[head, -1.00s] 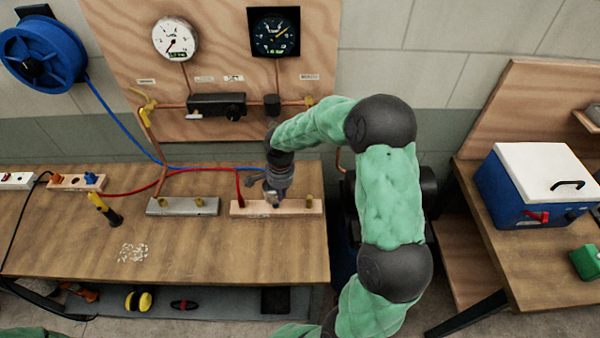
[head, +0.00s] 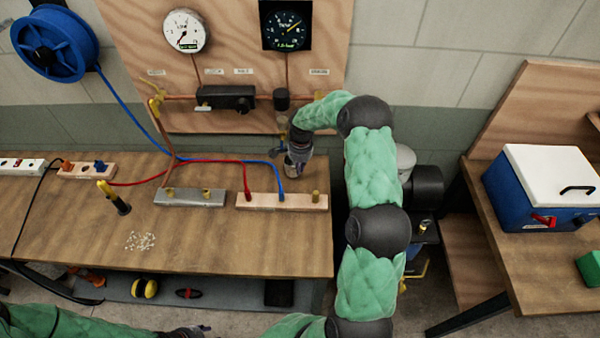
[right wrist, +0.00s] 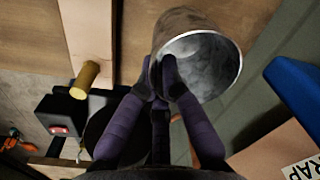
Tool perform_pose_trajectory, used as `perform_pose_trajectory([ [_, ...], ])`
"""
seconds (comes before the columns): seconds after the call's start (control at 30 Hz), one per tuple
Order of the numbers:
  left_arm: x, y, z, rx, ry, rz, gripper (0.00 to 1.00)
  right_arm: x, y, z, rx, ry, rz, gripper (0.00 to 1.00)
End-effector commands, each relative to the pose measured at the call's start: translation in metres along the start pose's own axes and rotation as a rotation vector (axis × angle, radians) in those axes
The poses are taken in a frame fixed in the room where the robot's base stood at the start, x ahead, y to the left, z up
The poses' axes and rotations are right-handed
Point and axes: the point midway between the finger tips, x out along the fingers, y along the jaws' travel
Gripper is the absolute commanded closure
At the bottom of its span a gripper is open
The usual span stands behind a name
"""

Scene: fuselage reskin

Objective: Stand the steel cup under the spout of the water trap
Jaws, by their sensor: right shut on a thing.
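The steel cup (right wrist: 214,62) is a grey metal cup, seen mouth-on in the right wrist view. My right gripper (right wrist: 165,78) is shut on its wall, one finger inside the rim. In the head view my right gripper (head: 298,152) holds the cup (head: 290,167) near the bench's back edge, behind the wooden strip. The water trap (head: 282,100) is the dark cylinder on the copper pipe, above and slightly left of the gripper. Its spout (head: 283,123) hangs below it, above the cup. My left gripper (head: 187,331) is at the bottom edge, its fingers unclear.
A wooden strip (head: 260,201) with a brass peg (head: 315,196) and hose ends lies just in front of the cup. A metal bar (head: 180,197) is left of it. Red and blue hoses cross the bench's back. Small white bits (head: 140,241) lie on the bench (head: 230,245).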

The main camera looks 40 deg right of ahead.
Motion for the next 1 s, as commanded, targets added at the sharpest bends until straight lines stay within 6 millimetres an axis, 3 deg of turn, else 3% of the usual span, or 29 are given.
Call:
perform_pose_trajectory([
  [0.1,0.001,0.0,0.0,0.0,0.0,0.0,0.6,0.014,-0.007,-0.009,0.002,0.0,0.0,1.0],
  [0.43,0.001,0.0,0.0,0.0,0.0,0.0,0.6,0.03,-0.014,-0.019,0.001,0.0,0.0,1.0],
  [0.63,0.0,0.0,0.0,0.0,0.0,0.0,0.6,0.056,-0.012,-0.018,0.0,-0.001,0.0,1.0],
  [1.0,0.003,-0.001,0.0,0.0,0.0,0.0,0.6,0.061,-0.012,-0.019,0.0,0.0,-0.001,1.0],
])
